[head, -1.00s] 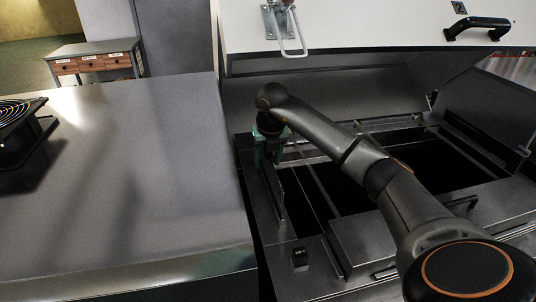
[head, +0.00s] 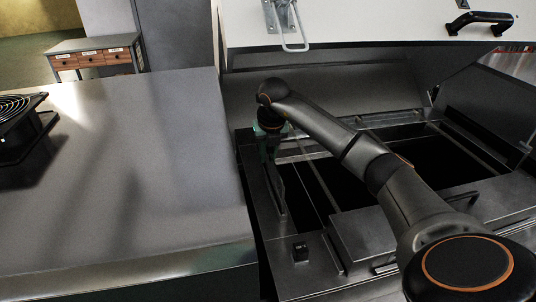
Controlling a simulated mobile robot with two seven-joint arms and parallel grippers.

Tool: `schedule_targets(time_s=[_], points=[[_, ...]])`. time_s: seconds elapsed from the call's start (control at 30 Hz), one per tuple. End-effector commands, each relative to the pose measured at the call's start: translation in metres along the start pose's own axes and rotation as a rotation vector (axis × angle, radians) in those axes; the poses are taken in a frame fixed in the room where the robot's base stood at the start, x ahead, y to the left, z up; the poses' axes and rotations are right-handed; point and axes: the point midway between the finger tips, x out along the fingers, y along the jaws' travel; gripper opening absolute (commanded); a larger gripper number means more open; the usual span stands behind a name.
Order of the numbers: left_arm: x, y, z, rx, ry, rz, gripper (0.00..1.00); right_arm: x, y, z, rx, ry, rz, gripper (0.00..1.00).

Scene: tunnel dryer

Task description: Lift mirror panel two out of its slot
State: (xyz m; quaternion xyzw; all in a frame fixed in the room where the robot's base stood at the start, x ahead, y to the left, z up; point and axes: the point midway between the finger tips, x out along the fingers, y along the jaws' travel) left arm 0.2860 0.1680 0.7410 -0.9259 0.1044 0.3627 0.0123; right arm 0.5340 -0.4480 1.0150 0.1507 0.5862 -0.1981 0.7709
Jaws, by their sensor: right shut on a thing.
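My right arm comes in from the lower right and reaches over the open dryer. My right gripper (head: 268,150) points down at the left end of the opening. It is shut at the top of a thin dark upright panel (head: 277,187), which I take to be mirror panel two. The panel stands at the left side of the opening, and I cannot tell whether its lower edge is in a slot. The gripper's fingers are small and partly in shadow. My left gripper is not in view.
A raised white lid (head: 370,22) with a black handle (head: 482,21) hangs above the opening. A wide grey worktop (head: 120,190) lies to the left, with a black fan (head: 20,125) on it. A small black block (head: 300,251) sits on the front rim.

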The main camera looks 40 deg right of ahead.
Motion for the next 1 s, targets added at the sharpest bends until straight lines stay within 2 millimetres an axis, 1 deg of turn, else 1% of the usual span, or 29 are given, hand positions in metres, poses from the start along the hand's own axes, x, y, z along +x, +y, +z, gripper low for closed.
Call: schedule_targets(time_s=[0.77, 0.8, 0.97, 1.0], points=[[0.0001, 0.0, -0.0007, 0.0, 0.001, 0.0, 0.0, -0.0005, -0.0003, 0.0004, 0.001, -0.001, 0.0, 0.0], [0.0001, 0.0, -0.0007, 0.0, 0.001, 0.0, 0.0, -0.0005, -0.0003, 0.0004, 0.001, -0.001, 0.0, 0.18], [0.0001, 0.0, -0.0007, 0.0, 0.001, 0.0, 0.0, -0.0005, -0.0003, 0.0004, 0.001, -0.001, 0.0, 0.0], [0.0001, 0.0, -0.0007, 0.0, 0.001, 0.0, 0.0, -0.0005, -0.0003, 0.0004, 0.001, -0.001, 0.0, 0.0]])
